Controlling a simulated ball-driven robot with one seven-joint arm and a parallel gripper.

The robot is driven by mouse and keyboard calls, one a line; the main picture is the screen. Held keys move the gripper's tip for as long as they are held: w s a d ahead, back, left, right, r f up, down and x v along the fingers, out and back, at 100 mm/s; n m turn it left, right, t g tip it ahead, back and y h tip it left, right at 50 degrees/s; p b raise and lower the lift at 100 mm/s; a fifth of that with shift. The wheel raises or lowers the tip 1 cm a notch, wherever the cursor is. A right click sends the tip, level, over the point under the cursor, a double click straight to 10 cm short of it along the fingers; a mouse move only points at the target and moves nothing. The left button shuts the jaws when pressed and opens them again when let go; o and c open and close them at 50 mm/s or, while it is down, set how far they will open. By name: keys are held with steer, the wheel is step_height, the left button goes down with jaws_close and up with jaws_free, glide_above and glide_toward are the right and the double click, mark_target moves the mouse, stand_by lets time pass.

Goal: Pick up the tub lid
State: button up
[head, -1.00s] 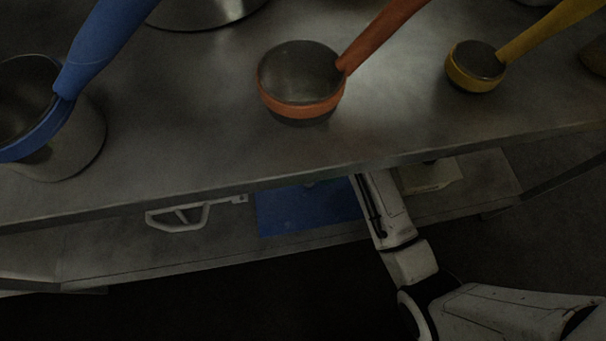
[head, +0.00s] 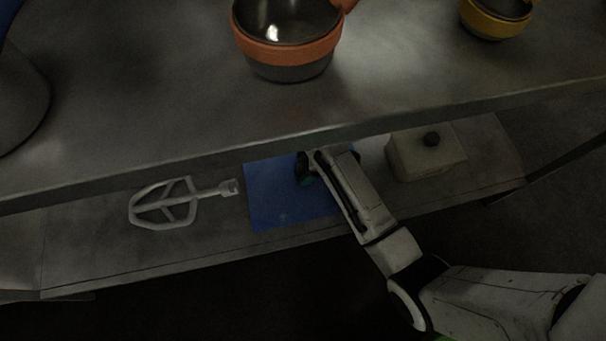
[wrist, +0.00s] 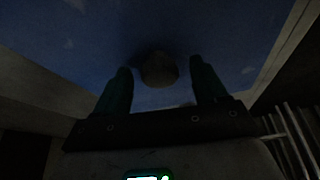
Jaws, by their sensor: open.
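A flat blue square piece (head: 285,205) lies on the lower shelf under the counter. I cannot tell for sure whether it is the tub lid. My gripper (head: 306,178) is over its upper right part, partly hidden by my own arm. In the wrist view the blue surface (wrist: 225,30) fills the upper part. A dark, rounded, knob-like thing (wrist: 158,72) shows between my two dark green fingers (wrist: 161,68). The fingers are apart, with a gap on each side of it. I cannot tell whether it is fixed to the blue surface.
A pale block-shaped box (head: 425,158) with a black knob stands right of the blue piece. A grey mixer paddle (head: 165,205) lies to its left. The counter edge (head: 190,160) overhangs above.

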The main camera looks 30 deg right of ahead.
steer(key=c, duration=1.3)
jaws_close()
steer(key=shift+r, duration=0.1)
